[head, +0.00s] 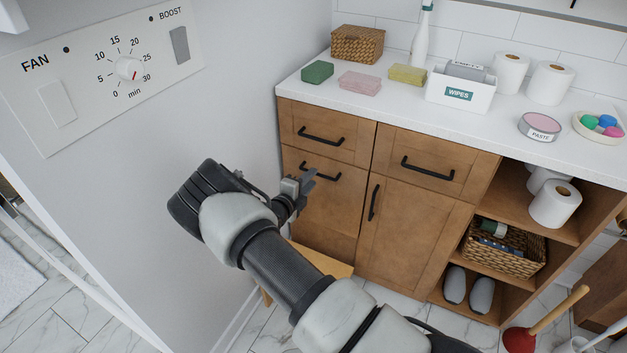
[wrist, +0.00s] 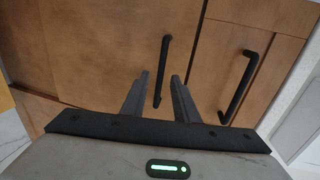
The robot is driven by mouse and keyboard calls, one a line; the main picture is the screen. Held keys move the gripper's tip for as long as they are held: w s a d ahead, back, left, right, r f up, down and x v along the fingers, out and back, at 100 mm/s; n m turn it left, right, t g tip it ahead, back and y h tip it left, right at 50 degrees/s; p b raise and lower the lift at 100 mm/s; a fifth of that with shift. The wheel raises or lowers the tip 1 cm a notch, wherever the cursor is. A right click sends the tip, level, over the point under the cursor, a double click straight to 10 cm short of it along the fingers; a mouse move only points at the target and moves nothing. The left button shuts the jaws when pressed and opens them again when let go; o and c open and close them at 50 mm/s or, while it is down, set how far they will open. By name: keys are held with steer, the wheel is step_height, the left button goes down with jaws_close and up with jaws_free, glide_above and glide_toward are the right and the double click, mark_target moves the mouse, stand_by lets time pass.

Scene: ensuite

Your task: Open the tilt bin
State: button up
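The tilt bin front (head: 322,205) is the brown wooden panel at the lower left of the cabinet, under a drawer. It looks closed, flush with the cabinet. Its black bar handle (head: 325,172) runs across its top; my gripper partly hides the handle's left end. In the wrist view the same handle (wrist: 162,70) shows between my two fingers. My gripper (head: 309,180) is open and empty, with its fingers pointing at the panel. In the wrist view my gripper (wrist: 160,80) has one finger on each side of the handle. I cannot tell whether the fingertips reach past the bar or touch it.
The drawer handle (head: 320,136) is just above; it also shows in the wrist view (wrist: 240,85). A door handle (head: 374,202) is to the right. A grey wall (head: 240,110) stands close on the left. A wooden stool (head: 322,262) is below my gripper.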

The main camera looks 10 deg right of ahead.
steer(key=shift+x, duration=1.4)
jaws_close()
steer(key=shift+s, duration=0.1)
